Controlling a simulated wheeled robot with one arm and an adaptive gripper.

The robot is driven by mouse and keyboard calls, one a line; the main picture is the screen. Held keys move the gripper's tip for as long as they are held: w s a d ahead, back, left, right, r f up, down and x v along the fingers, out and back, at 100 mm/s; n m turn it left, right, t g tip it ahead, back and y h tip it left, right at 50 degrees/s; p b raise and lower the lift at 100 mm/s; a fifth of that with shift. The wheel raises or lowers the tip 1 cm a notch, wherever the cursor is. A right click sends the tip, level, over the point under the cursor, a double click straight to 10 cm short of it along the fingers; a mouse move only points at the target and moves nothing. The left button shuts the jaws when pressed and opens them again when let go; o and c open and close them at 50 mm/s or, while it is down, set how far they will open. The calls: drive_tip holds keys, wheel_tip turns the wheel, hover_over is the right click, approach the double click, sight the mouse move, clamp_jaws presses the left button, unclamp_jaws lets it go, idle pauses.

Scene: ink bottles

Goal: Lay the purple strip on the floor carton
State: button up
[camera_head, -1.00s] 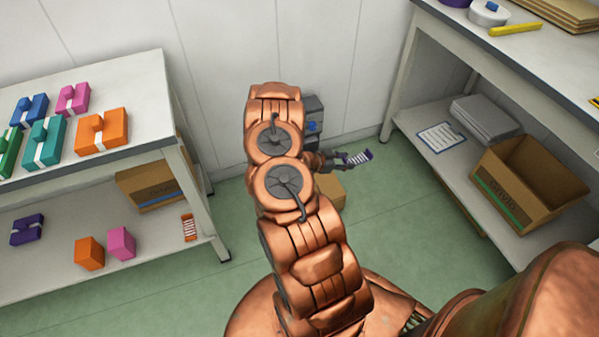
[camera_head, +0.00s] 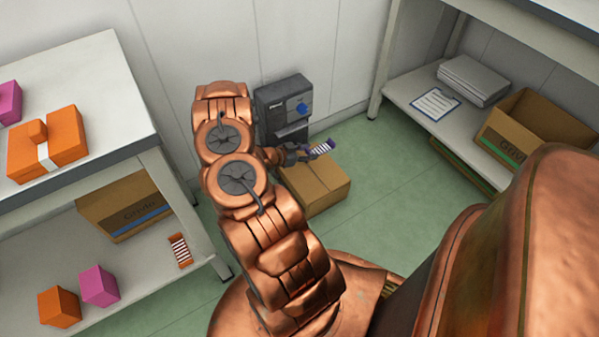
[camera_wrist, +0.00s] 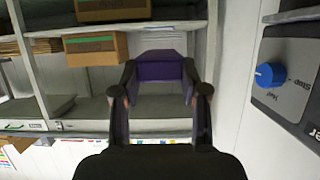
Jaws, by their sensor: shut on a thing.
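The purple strip (camera_head: 320,149), with a white striped face, is held at the end of my arm in the head view. My gripper (camera_head: 308,155) is shut on it; the strip's plain purple side (camera_wrist: 160,72) shows between the two fingers (camera_wrist: 160,93) in the wrist view. The floor carton (camera_head: 322,187) is a closed brown box on the green floor. The strip appears above its far part in the head view, apart from its top as far as I can tell. My arm hides the carton's left part.
A dark grey device (camera_head: 284,103) with a blue knob (camera_wrist: 268,75) stands behind the carton by the wall. Left, a white shelf unit holds orange and pink blocks and an orange strip (camera_head: 180,251). Right, a lower shelf holds a clipboard (camera_head: 436,103) and an open carton (camera_head: 512,146). Green floor is clear right of the carton.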

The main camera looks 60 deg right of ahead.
drive_tip(key=b, duration=0.7)
hover_over(305, 181)
wheel_tip(305, 181, down, 9)
drive_tip(key=shift+s+r, duration=0.1)
drive_tip(key=shift+r, duration=0.05)
drive_tip(key=shift+f+b, duration=1.85)
drive_tip(key=shift+f, duration=1.45)
drive_tip(key=shift+f, duration=0.55)
drive_tip(key=o, duration=0.8)
drive_tip(key=shift+a, duration=0.1)
